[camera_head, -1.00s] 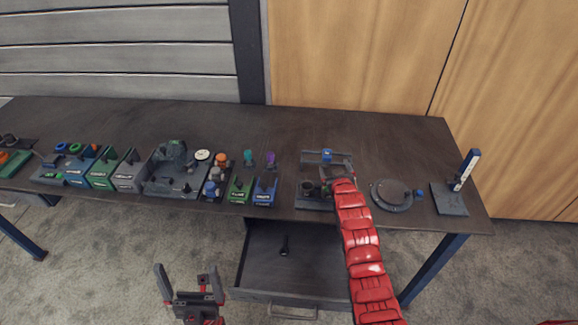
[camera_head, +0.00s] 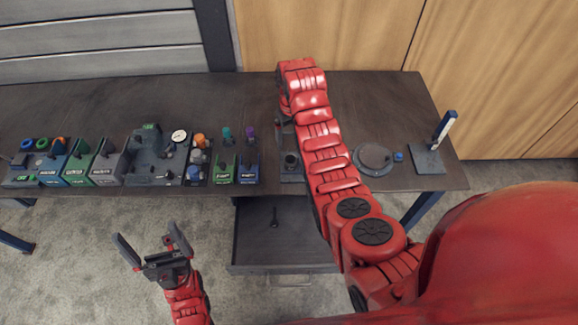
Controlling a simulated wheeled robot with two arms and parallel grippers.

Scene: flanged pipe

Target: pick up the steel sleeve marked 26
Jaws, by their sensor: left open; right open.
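No marking 26 is readable in the head view, so I cannot tell which part is the sleeve. My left gripper (camera_head: 152,246) is open and empty, in front of the table and well away from the fixture.
Green and blue bins (camera_head: 248,174) and a grey tray (camera_head: 150,173) line the table's left part. A round plate (camera_head: 373,158) and a stand with a blue-topped post (camera_head: 428,160) are at right. An open drawer (camera_head: 285,250) holds a small dark object (camera_head: 274,217).

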